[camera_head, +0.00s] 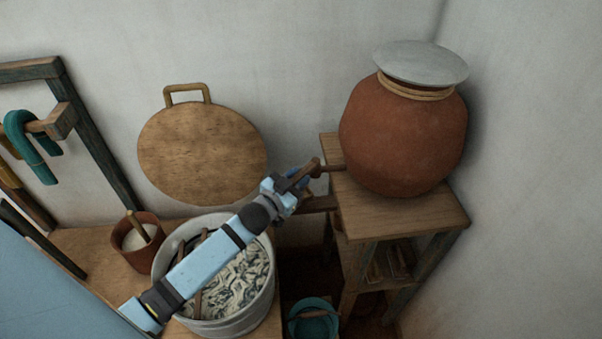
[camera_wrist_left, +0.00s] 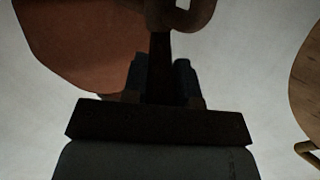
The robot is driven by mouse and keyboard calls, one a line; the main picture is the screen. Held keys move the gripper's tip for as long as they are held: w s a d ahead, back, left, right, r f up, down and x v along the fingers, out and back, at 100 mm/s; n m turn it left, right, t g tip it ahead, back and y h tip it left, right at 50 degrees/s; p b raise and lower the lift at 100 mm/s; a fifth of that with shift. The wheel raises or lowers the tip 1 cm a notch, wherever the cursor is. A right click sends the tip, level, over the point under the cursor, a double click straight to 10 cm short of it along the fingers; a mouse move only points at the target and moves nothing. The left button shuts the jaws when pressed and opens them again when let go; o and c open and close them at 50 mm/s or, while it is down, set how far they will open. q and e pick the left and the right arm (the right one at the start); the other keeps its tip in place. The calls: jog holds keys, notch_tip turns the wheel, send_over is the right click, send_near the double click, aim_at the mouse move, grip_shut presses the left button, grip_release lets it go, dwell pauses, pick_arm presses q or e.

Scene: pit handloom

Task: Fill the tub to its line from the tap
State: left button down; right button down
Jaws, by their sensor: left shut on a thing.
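A round clay pot (camera_head: 403,137) with a grey lid (camera_head: 421,62) stands on a wooden stand (camera_head: 452,218). A brown wooden tap (camera_head: 328,168) sticks out of its left side. My left gripper (camera_head: 300,178) is shut on the tap's handle; in the left wrist view the gripper (camera_wrist_left: 160,75) has a dark bar between its fingers, below a brown ring-shaped part (camera_wrist_left: 185,14). A teal tub (camera_head: 313,320) sits low below the tap, partly cut off by the lower edge. Its fill line and any water stream cannot be made out. My right gripper is out of view.
A wide metal tub (camera_head: 268,305) filled with pale, dark-streaked material stands on the bench beneath my left arm. A brown pot (camera_head: 126,257) with a stick is beside it. Wooden frame parts stand at left.

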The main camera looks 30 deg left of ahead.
pick_arm(q)
jog(key=shift+w+a+r+m+h, duration=0.1)
jog(key=shift+a+m+h, duration=0.15)
jog(key=shift+h, duration=0.35)
jog(key=c, duration=1.1)
grip_release()
jog(key=shift+o, duration=1)
jog(key=shift+w+d, duration=0.1)
jog(key=shift+s, duration=0.35)
jog(key=b+v, duration=0.1)
jog(key=v, duration=1.2)
jog(key=shift+b, duration=0.35)
